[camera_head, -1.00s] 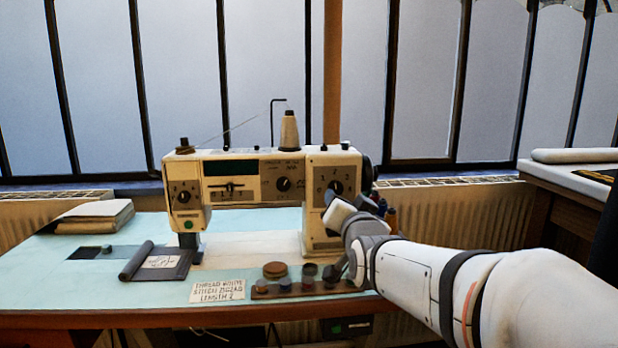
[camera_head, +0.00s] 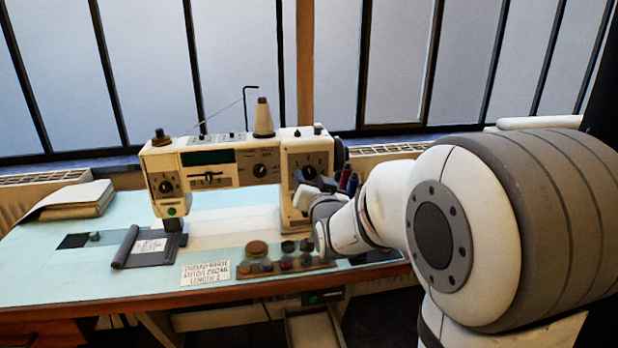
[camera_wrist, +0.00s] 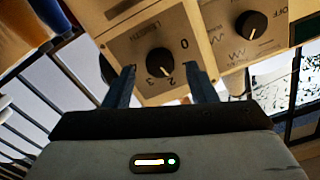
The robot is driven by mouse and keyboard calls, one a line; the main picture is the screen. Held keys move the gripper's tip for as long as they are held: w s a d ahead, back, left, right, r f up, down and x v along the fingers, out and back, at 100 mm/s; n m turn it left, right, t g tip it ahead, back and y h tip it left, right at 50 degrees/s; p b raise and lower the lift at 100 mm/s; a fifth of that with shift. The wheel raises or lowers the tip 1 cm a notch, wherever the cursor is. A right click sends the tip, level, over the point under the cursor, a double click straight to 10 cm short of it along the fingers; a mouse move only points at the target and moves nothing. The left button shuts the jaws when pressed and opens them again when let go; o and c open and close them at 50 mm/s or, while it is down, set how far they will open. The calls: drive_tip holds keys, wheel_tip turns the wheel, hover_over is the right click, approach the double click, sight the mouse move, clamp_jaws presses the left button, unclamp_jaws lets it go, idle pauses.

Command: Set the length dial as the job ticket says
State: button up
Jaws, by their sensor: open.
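The length dial is a black round knob (camera_wrist: 160,62) on a cream panel, upside down in the wrist view, with figures including 0, 2 and 3 around it. Its pale mark points towards the 2 and 3 side; the exact setting is unclear. In the head view the dial (camera_head: 309,173) is on the sewing machine's right column. My gripper (camera_wrist: 162,87) is open, its two fingers apart on either side of the dial's lower part, apparently not touching the knob. It also shows just below the dial in the head view (camera_head: 308,196). The job ticket (camera_head: 206,273) reads LENGTH and a blurred digit, probably 2.
A second knob (camera_wrist: 251,25) sits beside the length dial. A bobbin tray (camera_head: 290,266) lies in front of the machine (camera_head: 220,165). Thread spools (camera_head: 349,183) stand right of the column, close to my arm.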

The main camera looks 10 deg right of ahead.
drive_tip(key=shift+w, duration=1)
drive_tip(key=shift+c, duration=0.2)
drive_tip(key=c, duration=0.9)
drive_tip(key=shift+f+b, duration=0.1)
drive_tip(key=shift+b, duration=0.25)
